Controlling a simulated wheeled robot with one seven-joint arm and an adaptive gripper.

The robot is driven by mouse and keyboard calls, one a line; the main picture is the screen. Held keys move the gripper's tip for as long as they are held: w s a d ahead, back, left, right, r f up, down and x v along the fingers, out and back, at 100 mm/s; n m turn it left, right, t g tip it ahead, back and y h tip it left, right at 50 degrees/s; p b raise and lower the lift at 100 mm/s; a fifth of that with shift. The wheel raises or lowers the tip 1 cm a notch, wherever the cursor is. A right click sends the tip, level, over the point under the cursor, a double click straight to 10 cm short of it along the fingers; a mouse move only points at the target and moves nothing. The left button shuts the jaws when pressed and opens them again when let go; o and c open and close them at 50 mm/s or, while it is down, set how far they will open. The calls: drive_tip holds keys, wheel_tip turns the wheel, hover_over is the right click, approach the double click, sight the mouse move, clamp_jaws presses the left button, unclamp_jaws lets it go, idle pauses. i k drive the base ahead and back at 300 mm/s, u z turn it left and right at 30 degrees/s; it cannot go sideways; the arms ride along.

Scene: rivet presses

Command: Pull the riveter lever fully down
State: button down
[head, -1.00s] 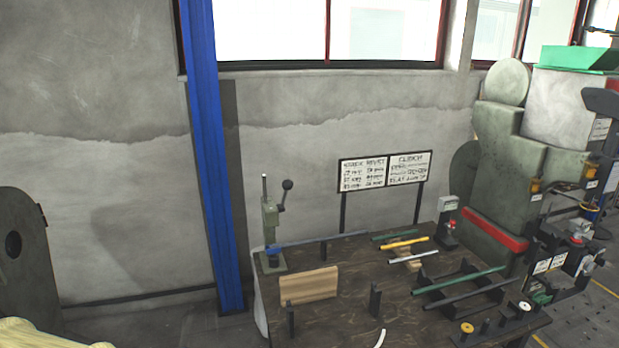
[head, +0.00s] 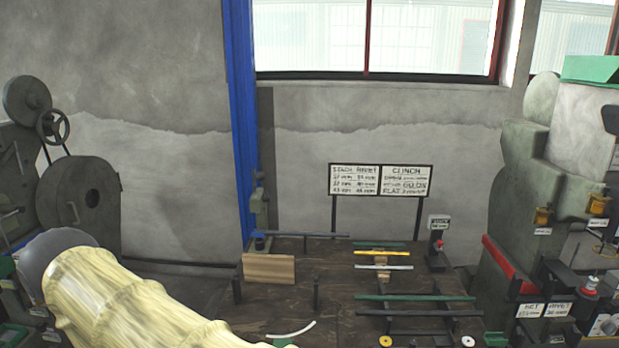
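The riveter (head: 259,212), a small grey-green bench press, stands at the back left corner of the dark work table (head: 335,275), close to the blue post. It looks small and narrow from here. Its lever and black knob cannot be made out clearly, so I cannot tell the lever's position. My arm, in a pale yellow ribbed cover, fills the lower left and runs toward the bottom edge, short of the riveter in the picture. My gripper is not in view.
A blue post (head: 241,120) rises behind the riveter. A wooden block (head: 269,268) stands in front of it. Several coloured rods lie on the table's right half. A sign (head: 380,180) stands behind. Large machines flank both sides, one with a handwheel (head: 53,126) at left.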

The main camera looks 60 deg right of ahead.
sight(260, 177)
drive_tip(key=k, duration=0.4)
drive_tip(key=z, duration=1.4)
